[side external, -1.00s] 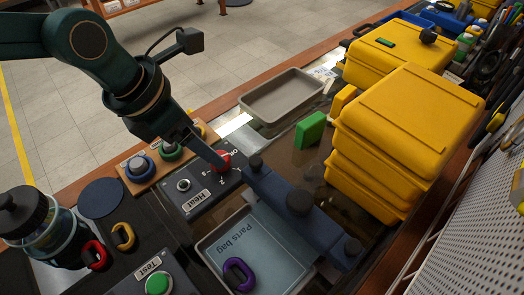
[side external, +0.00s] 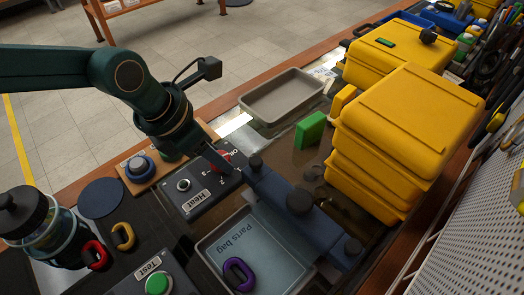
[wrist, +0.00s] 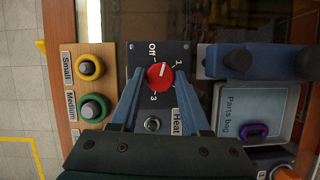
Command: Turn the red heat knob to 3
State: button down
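The red heat knob (wrist: 160,77) sits on the dark Heat panel (wrist: 143,50), which has marks Off, 1 and 3 in the wrist view. Its white pointer line points up in that view, toward the side between Off and 1. In the side view, the knob (side external: 222,158) is partly hidden by my gripper (side external: 214,160). Whether the fingertips reach down to the panel is unclear.
The Parts bag tray (side external: 225,236) holds a purple ring. Yellow cases (side external: 405,125) stand farther right.

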jog(key=shift+m, duration=0.3)
jog(key=m+g, duration=0.1)
jog(key=m, duration=0.1)
jog(key=m+g, duration=0.1)
jog(key=m, duration=0.1)
jog(key=shift+w+a+m+h, duration=0.1)
jog(key=shift+w+m+h, duration=0.05)
jog(key=shift+m+h, duration=0.2)
jog(key=shift+m+g, duration=0.7)
jog(key=shift+m, duration=1.35)
jog(key=shift+c, duration=1.8)
grip_release()
jog(key=shift+w+r, duration=0.1)
jog(key=shift+v, duration=2.5)
